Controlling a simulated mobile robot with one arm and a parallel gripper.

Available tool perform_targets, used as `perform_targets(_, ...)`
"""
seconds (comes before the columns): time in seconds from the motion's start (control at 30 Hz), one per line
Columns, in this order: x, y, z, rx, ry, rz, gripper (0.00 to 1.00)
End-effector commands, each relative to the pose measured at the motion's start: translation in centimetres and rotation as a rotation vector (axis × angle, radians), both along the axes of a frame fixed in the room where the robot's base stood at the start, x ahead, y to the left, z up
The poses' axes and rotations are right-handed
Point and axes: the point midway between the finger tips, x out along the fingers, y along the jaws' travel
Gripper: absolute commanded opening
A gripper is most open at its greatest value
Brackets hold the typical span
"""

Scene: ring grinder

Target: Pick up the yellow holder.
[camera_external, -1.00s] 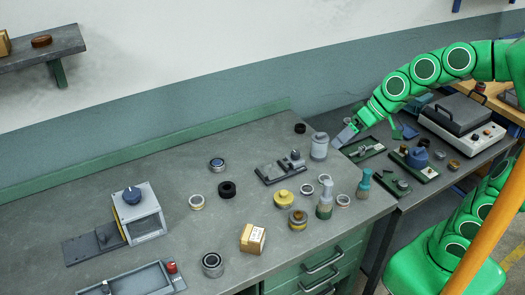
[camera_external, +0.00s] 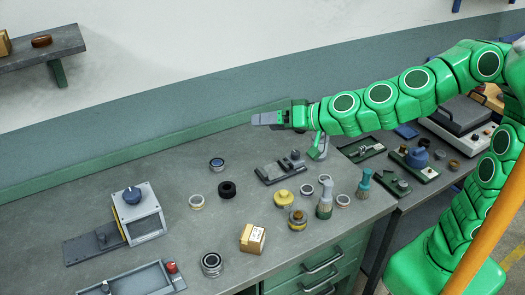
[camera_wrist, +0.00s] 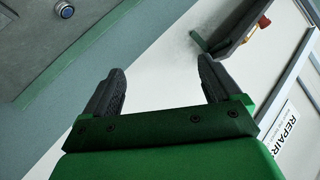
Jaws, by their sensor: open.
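A round yellow holder (camera_external: 284,198) with a small raised top stands on the grey workbench (camera_external: 160,273), near its right end in the external view. My gripper (camera_external: 262,118) is above the back of the bench, up and to the left of the holder and well apart from it. In the wrist view my gripper (camera_wrist: 162,80) is open, with nothing between its two dark fingers. The yellow holder does not show in the wrist view.
A small box (camera_external: 253,238) lies in front. A black ring (camera_external: 227,189) is to the left. A wall shelf (camera_external: 40,58) hangs at upper left.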

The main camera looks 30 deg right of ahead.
Motion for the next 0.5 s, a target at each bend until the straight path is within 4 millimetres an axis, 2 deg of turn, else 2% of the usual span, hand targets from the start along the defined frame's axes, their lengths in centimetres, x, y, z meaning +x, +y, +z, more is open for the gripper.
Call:
perform_targets(0.1,-0.4,0.9,-1.2,-0.012,-0.001,-0.065,0.91)
perform_targets(0.27,-1.1,1.1,-3.2,-0.059,-0.003,-0.168,0.91)
perform_targets(0.5,-3.1,0.0,-6.7,-0.183,-0.010,-0.321,0.91)
